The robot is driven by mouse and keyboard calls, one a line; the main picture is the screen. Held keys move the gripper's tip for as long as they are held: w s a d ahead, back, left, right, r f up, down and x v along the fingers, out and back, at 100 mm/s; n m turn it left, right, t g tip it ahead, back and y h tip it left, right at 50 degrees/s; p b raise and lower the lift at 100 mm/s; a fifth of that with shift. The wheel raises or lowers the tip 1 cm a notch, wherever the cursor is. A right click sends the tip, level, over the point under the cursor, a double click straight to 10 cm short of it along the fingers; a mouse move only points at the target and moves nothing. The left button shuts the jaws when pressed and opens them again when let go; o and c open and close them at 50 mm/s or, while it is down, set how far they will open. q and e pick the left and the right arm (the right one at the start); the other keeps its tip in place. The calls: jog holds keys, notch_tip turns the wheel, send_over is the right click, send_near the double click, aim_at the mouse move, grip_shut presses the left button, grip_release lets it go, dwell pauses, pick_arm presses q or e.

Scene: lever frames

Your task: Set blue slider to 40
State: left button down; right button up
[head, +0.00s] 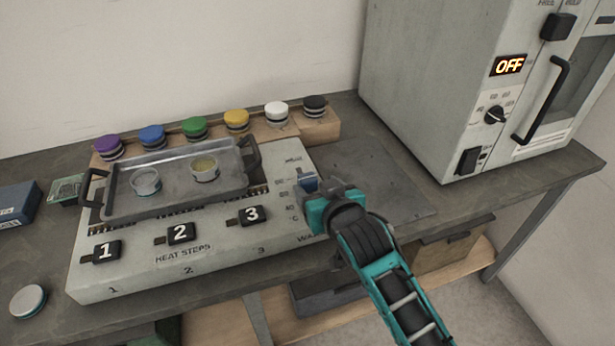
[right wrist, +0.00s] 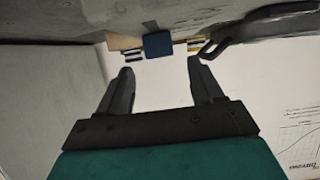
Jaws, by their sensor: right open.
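The blue slider (head: 308,183) is a small block at the right end of the grey heat-step panel (head: 215,262), beside a printed scale with a 40 mark and a °C sign. My right gripper partly hides it and its slot, so I cannot tell its exact setting. My right gripper (head: 311,194) is over the panel's right edge, close to the slider. In the right wrist view, the gripper (right wrist: 160,72) is open and empty, and the blue slider (right wrist: 158,45) lies just beyond the gap between its fingertips. My left gripper is not in view.
A metal tray (head: 226,148) with two round dishes rests on the panel, its black handle near the slider side. Several colored-lid jars stand in a wooden rack (head: 328,124) behind. A grey oven (head: 430,90) reading OFF stands right. Bench space between panel and oven is clear.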

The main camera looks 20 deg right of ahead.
aim_at(309, 180)
jog(key=x, duration=0.6)
jog(key=shift+w+f, duration=0.2)
jog(key=shift+w, duration=0.15)
grip_shut()
dwell(0.3)
